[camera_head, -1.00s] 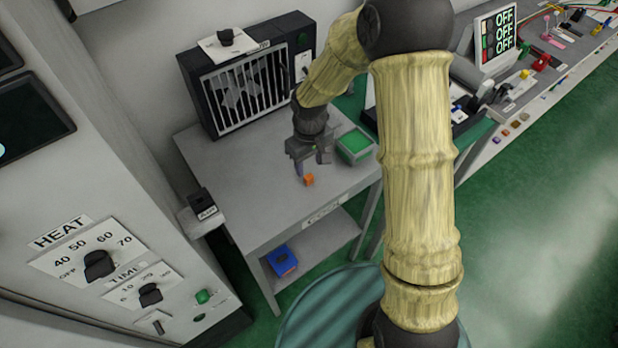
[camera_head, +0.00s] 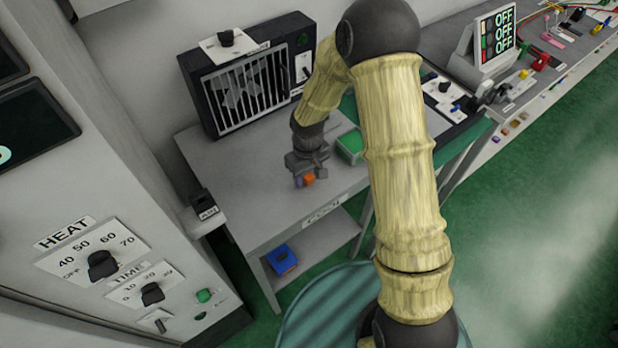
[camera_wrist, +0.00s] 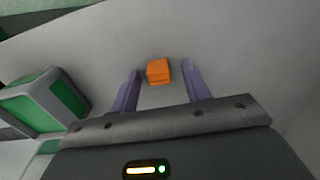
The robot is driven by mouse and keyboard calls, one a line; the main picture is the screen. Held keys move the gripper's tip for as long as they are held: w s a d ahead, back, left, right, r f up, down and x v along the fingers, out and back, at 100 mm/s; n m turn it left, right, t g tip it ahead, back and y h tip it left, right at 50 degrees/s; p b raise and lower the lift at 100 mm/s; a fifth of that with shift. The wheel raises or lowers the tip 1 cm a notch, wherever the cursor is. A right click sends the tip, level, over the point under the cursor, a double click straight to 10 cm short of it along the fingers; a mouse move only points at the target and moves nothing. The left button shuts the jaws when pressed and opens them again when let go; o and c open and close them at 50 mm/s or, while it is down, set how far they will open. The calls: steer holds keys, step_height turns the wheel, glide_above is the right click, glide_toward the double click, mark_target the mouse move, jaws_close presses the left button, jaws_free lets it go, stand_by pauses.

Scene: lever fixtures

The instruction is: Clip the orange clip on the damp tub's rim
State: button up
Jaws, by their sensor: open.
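The orange clip (camera_head: 308,178) is a small block on the grey table (camera_head: 240,175). In the wrist view the orange clip (camera_wrist: 158,71) lies just beyond and between the tips of my two purple fingers. My gripper (camera_head: 304,178) is low over the table at the clip; in the wrist view my gripper (camera_wrist: 160,80) is open with nothing held. A tub with a green top (camera_head: 350,143) and grey walls stands on the table to the right of my gripper. It also shows at the left in the wrist view (camera_wrist: 40,112). I cannot read a damp label on it.
A black fan unit (camera_head: 245,85) stands at the table's back. A control cabinet with HEAT and TIME knobs (camera_head: 102,264) is at the left. A blue box (camera_head: 282,260) sits on the lower shelf. The table left of my gripper is clear.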

mark_target(308, 175)
jaws_close()
steer(key=shift+r, duration=0.15)
step_height(308, 175, up, 10)
steer(key=shift+b, duration=0.35)
stand_by(0.7)
